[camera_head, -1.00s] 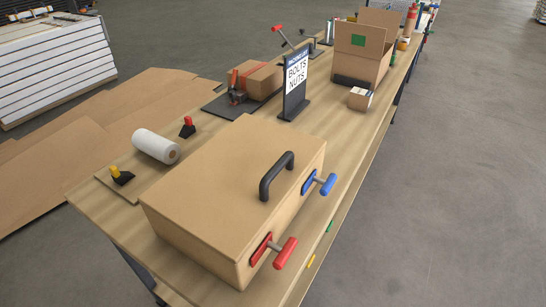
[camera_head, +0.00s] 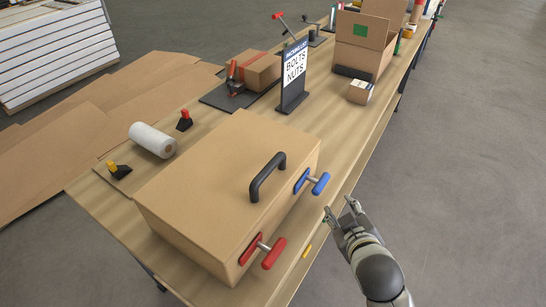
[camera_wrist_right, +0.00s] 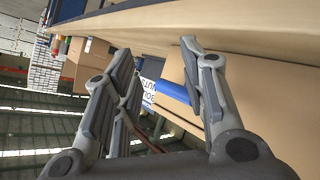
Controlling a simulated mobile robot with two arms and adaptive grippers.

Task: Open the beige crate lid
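The beige crate (camera_head: 217,182) stands on the wooden table with its lid shut. A dark arched handle (camera_head: 267,177) sits on the lid near its right edge. A blue-handled latch (camera_head: 320,183) and a red-handled latch (camera_head: 273,253) stick out from the crate's right side. My right gripper (camera_head: 340,208) is open and empty, right of the crate and apart from the blue latch. In the right wrist view, the blue handle (camera_wrist_right: 174,92) shows between or behind the open fingers, with the crate's wall (camera_wrist_right: 265,105) beyond. My left gripper is out of view.
A paper roll (camera_head: 153,140), a red-topped clamp (camera_head: 185,121) and a yellow-topped clamp (camera_head: 118,169) are left of the crate. Behind it stand a sign (camera_head: 294,73), a small box (camera_head: 360,92) and an open carton (camera_head: 362,55). Floor right of the table is clear.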

